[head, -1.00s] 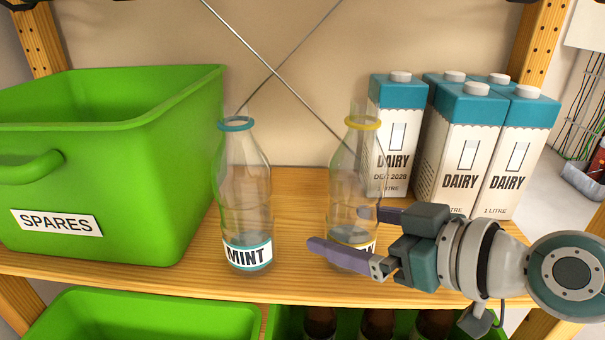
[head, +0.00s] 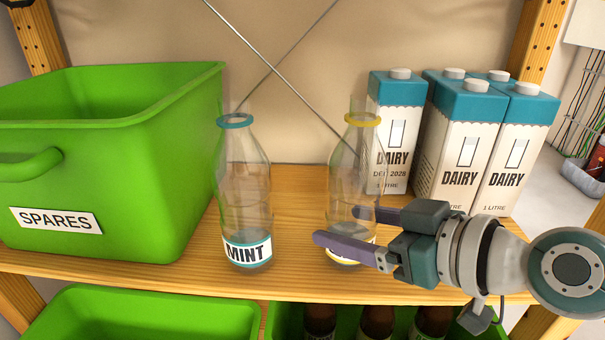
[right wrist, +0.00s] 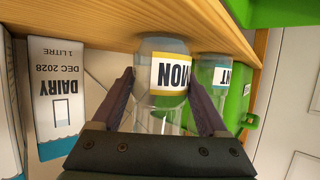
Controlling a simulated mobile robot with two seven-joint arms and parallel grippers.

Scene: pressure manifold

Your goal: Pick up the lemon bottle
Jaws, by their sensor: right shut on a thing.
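The lemon bottle (head: 347,185) is clear glass with a yellow ring at its neck. It stands upright on the wooden shelf (head: 300,205). My right gripper (head: 345,228) reaches in from the right and is shut on the lower part of the bottle, one finger on the near side and one on the far side. The near finger covers much of the label in the head view. In the right wrist view the lemon bottle (right wrist: 165,80) is between both fingers (right wrist: 162,100), its label reading "MON". My left gripper is not in view.
A clear mint bottle (head: 245,190) with a teal ring stands to the left. A green SPARES bin (head: 150,175) is further left. Several dairy cartons (head: 455,140) stand behind and to the right. Green crates (head: 150,315) are below the shelf.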

